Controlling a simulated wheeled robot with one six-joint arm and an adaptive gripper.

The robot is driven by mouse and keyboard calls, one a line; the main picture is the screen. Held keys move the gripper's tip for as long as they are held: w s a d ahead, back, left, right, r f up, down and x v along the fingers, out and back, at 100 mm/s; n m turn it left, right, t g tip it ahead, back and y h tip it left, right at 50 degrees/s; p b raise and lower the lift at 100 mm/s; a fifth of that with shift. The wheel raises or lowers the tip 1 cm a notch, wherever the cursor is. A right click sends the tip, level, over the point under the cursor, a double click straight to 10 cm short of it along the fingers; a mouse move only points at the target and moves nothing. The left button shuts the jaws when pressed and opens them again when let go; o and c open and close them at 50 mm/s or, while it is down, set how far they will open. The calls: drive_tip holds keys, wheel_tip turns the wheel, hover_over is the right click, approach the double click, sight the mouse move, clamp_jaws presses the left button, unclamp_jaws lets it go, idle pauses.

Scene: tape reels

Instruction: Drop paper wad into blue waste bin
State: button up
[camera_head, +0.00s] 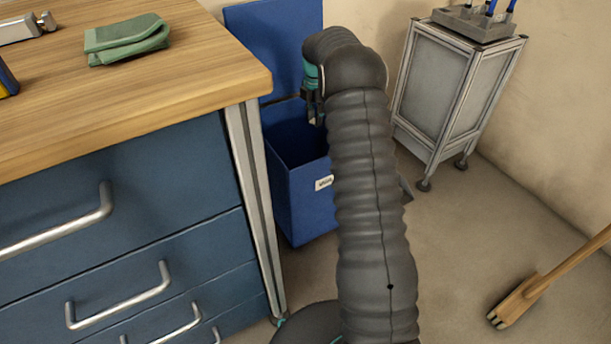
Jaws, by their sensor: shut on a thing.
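The blue waste bin (301,196) stands on the floor just right of the workbench, with its lid (265,38) raised at the back and its dark opening facing up. A small white label is on its front. My gripper (315,116) hangs over the bin's opening, pointing down, partly hidden by my arm. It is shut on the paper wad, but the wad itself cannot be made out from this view. My arm also covers the right part of the bin.
A wooden-topped workbench (200,75) with blue drawers fills the left, with a folded green cloth (127,40) on top. A grey metal cabinet (436,95) stands at the back right. A broom (520,298) lies at the lower right. Floor between is clear.

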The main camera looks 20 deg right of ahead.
drive_tip(key=o, duration=0.8)
drive_tip(key=shift+c, duration=0.2)
wheel_tip(320, 180, up, 12)
idle(0.4)
